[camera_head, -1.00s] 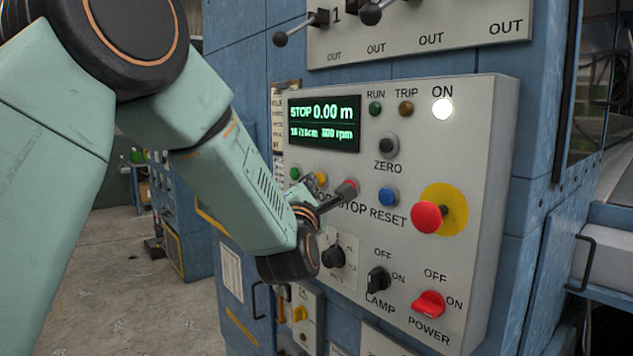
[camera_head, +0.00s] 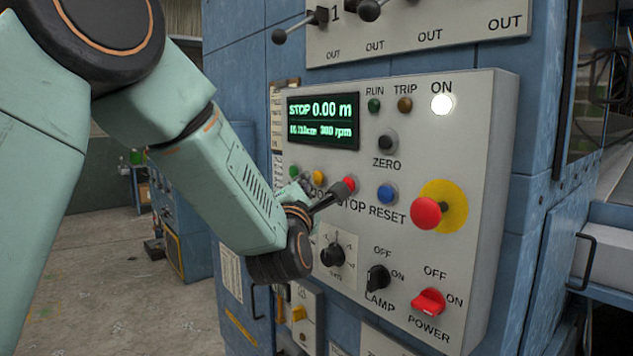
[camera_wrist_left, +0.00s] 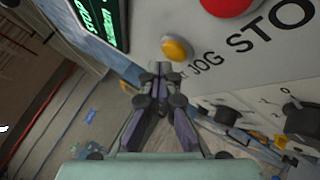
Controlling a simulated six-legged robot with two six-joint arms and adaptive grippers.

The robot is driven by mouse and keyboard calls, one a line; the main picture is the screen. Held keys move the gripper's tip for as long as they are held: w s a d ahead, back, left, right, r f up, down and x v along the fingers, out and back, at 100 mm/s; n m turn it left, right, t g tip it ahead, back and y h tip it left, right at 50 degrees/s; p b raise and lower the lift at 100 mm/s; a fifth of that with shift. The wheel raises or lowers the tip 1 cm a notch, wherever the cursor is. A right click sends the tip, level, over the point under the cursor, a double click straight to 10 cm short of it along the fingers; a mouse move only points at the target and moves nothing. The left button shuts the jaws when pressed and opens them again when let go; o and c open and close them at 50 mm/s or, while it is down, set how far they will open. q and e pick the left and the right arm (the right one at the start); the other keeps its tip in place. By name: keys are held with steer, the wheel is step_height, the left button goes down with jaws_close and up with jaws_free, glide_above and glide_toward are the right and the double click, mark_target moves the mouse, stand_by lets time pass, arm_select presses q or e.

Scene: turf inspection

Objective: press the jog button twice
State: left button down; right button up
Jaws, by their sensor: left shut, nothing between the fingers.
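The jog button is the yellow one (camera_head: 318,178) in the row under the display; in the left wrist view the yellow button (camera_wrist_left: 176,49) stands above the word JOG, just beyond my fingertips. My left gripper (camera_head: 338,191) is shut and empty, in front of the panel. In the left wrist view its fingertips (camera_wrist_left: 158,70) are together and lie just below the yellow button in the picture. A gap shows there, with no contact seen. The display (camera_head: 322,121) reads STOP 0.00 m. My right gripper is in neither view.
A green button (camera_head: 294,172) is left of the yellow one, the red stop button (camera_head: 349,184) and blue reset button (camera_head: 387,194) right. A large red mushroom button (camera_head: 426,211) is further right. A rotary knob (camera_head: 333,255) sits below. Levers (camera_head: 318,17) jut out above.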

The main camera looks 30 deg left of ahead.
arm_select(q)
steer(key=shift+s+a, duration=0.1)
steer(key=shift+s, duration=0.05)
steer(key=shift+s+a+b, duration=0.15)
steer(key=shift+s+a, duration=0.15)
steer(key=shift+s, duration=0.45)
steer(key=shift+s+a+b, duration=0.15)
steer(key=shift+s+a, duration=0.15)
steer(key=shift+s, duration=0.5)
steer(key=shift+s+a+b, duration=0.15)
steer(key=shift+s+a, duration=0.15)
steer(key=shift+s, duration=0.45)
stand_by(0.5)
